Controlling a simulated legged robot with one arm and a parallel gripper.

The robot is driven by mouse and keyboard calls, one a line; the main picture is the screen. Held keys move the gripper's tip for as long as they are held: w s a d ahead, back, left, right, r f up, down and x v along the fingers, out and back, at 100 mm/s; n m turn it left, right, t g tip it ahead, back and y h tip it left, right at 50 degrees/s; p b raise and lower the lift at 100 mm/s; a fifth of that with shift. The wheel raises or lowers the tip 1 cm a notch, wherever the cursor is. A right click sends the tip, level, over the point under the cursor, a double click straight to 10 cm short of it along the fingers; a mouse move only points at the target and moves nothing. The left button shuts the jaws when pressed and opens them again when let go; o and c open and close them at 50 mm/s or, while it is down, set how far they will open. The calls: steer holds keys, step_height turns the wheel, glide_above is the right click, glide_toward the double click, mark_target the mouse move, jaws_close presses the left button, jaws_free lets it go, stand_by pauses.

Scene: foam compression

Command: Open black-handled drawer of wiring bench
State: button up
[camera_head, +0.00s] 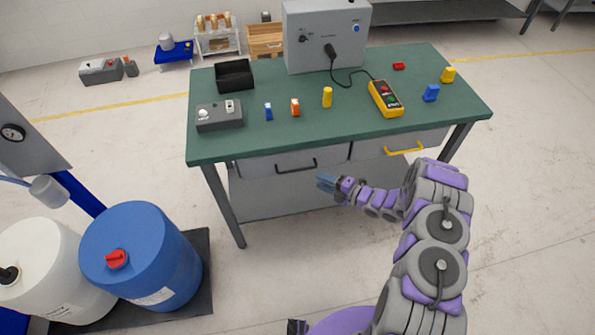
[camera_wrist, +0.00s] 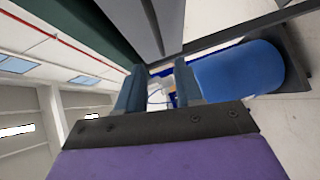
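The wiring bench (camera_head: 330,140) has a green top and two light grey drawers under its front edge. The left drawer (camera_head: 255,168) has a black bar handle (camera_head: 300,166) and looks shut. The right drawer (camera_head: 425,140) has a yellow handle (camera_head: 404,149) and also looks shut. My gripper (camera_head: 325,182) is in front of the bench, just right of and slightly below the black handle in the picture, apart from it. In the wrist view my gripper (camera_wrist: 158,85) has its two blue-grey fingers spread with an empty gap. I cannot make out the black handle there.
A blue drum (camera_head: 140,255) and a white drum (camera_head: 50,270) stand on a dark pallet at lower left; the blue drum also shows in the wrist view (camera_wrist: 240,70). Small parts, a yellow pendant (camera_head: 385,98) and a grey control box (camera_head: 327,35) sit on the bench. Floor before the drawers is clear.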

mark_target(296, 170)
steer(key=b+x, duration=0.1)
steer(key=x, duration=1)
steer(key=shift+w+b, duration=0.1)
steer(key=shift+b, duration=0.3)
steer(key=shift+x, duration=0.75)
steer(key=shift+d+r, duration=0.1)
steer(key=shift+d, duration=0.2)
steer(key=c, duration=0.5)
jaws_close()
steer(key=shift+s+a, duration=0.1)
steer(key=shift+s, duration=0.15)
